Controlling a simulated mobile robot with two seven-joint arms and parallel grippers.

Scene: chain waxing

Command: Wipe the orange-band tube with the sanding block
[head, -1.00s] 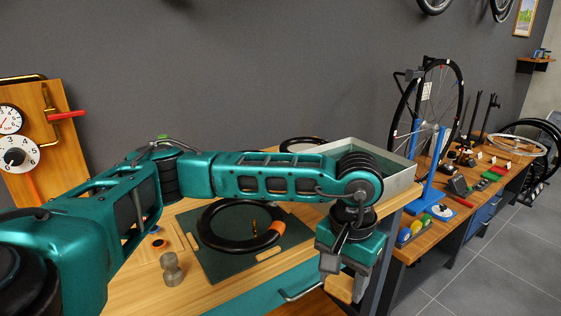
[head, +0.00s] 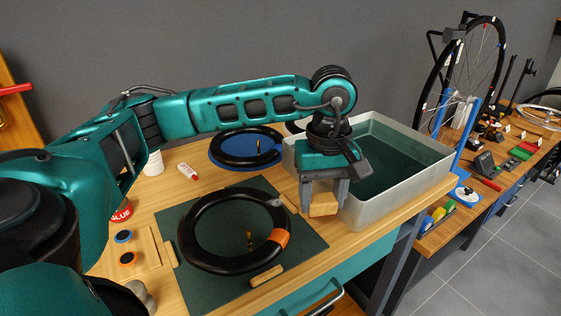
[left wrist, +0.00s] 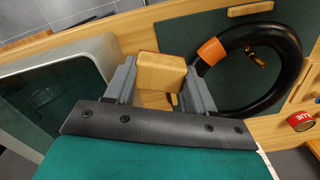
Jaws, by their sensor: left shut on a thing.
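The orange-band tube (head: 193,256) is a black ring lying on a dark green mat (head: 312,243); its orange band (head: 279,238) faces front right. In the left wrist view the tube (left wrist: 291,62) lies to the right, its orange band (left wrist: 211,51) close to my fingers. My left gripper (head: 323,198) points down and is shut on the sanding block (head: 323,208), a small wooden block. The block hangs to the right of the tube, apart from it, near the basin. It also shows between the fingers in the left wrist view (left wrist: 161,73). My right gripper is not in view.
A grey basin (head: 398,203) of dark liquid stands close right of my left gripper. A second black tube (head: 222,152) lies on a blue mat behind. A red-and-white small tube (head: 188,172), a red GLUE tin (head: 121,213) and a wooden patch board (head: 141,249) are at left.

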